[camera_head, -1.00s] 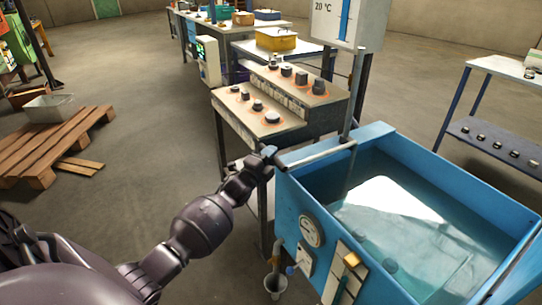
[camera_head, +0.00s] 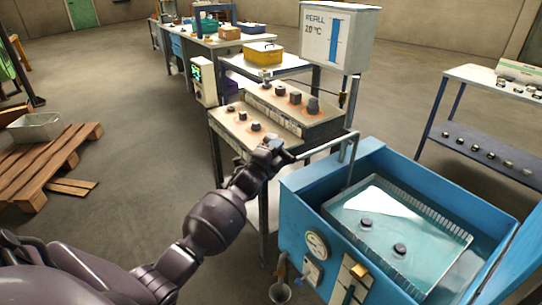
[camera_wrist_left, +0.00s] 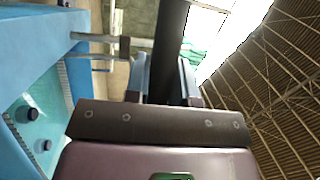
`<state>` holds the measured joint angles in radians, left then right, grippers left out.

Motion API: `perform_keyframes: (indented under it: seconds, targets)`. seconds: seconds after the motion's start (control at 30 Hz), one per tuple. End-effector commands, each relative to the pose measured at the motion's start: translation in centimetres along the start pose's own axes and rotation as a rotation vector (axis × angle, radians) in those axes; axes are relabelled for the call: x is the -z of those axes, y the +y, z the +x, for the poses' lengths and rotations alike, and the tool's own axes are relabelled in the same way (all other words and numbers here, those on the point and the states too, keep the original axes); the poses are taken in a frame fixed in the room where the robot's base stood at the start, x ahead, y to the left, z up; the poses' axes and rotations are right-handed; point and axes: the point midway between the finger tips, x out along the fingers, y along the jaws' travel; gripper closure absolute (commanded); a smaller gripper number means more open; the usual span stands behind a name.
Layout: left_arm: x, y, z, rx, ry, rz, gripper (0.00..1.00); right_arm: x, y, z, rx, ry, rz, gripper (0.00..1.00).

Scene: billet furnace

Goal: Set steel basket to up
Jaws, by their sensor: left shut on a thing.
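The steel basket (camera_head: 447,213) is in the blue quench tank (camera_head: 300,212), with its wire rim above the water and two dark round pieces (camera_head: 400,249) in it. A grey handle bar (camera_head: 328,146) joins an upright rod at the tank's back left side. My left gripper (camera_head: 277,152) is at the bar's left end, shut on the handle. In the left wrist view, my left gripper (camera_wrist_left: 165,82) has its fingers on either side of a dark bar (camera_wrist_left: 172,40). The basket pieces (camera_wrist_left: 34,113) show there at the left. My right gripper is not in view.
A stand with dark billets (camera_head: 295,97) is behind the gripper. A white sign box (camera_head: 340,38) stands behind the tank. A shelf rack (camera_head: 470,128) is at the right, and a wooden pallet (camera_head: 45,160) at the left. Open floor lies between pallet and stand.

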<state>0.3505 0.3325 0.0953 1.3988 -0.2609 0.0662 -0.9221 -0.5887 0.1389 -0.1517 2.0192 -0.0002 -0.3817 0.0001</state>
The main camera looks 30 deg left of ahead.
Motion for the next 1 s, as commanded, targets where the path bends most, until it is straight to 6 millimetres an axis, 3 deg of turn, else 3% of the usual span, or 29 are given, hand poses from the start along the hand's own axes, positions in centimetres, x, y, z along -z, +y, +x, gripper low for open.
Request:
perform_keyframes:
  seconds: [0.03, 0.17, 0.4, 0.7, 1.0]
  targets:
    - [0.1, -3.2, 0.7, 0.022, 0.000, 0.002, 1.00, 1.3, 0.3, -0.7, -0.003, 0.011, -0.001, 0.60]
    - [0.3, -6.0, 1.2, 0.020, 0.001, 0.004, 1.00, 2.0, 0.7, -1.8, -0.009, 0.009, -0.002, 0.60]
    - [0.6, -9.8, 1.9, 0.015, 0.000, 0.002, 1.00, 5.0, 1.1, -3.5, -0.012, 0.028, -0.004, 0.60]
    - [0.8, -11.9, 2.3, 0.011, 0.001, 0.003, 1.00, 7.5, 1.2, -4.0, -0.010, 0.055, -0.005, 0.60]
    - [0.8, -12.2, 2.4, 0.014, 0.001, 0.002, 1.00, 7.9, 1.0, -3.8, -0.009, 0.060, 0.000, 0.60]
